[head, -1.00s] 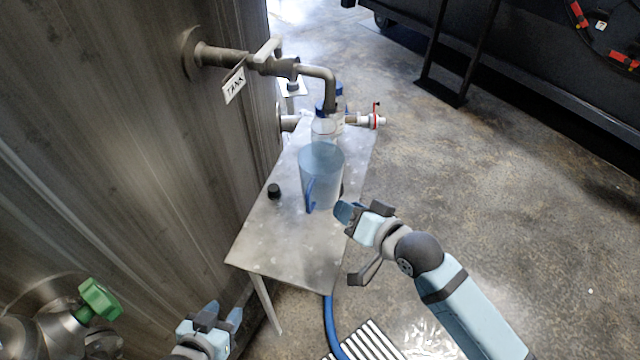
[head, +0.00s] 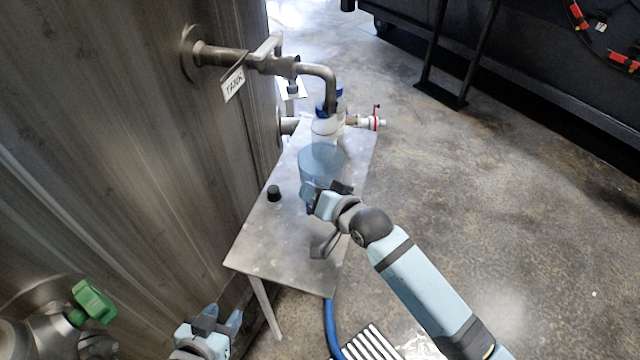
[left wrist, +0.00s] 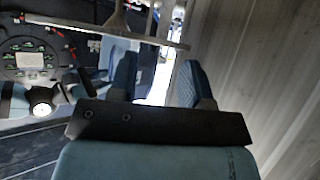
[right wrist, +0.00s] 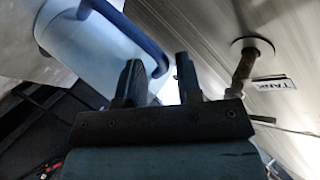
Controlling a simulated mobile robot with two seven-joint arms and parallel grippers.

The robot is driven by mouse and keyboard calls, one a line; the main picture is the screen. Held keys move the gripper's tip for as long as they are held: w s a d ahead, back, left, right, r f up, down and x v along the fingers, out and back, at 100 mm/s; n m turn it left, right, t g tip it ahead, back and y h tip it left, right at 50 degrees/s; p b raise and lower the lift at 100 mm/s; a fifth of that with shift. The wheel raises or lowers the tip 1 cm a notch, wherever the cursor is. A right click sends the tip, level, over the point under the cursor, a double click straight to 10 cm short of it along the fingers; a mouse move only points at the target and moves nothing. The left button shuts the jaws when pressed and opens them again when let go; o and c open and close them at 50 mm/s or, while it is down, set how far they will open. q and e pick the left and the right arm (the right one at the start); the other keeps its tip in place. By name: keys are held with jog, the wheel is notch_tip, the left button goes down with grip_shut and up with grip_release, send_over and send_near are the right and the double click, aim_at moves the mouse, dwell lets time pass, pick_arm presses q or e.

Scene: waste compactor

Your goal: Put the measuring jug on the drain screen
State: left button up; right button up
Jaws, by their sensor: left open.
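My left gripper (head: 222,318) is open and empty at lower left, away from the jug. A slatted grate (head: 370,346), apparently the drain screen, lies on the floor, partly cut off.
A blue hose (head: 331,325) runs down beside the grate. Floor to the right is clear.

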grip_shut()
jog(key=shift+r, duration=0.15)
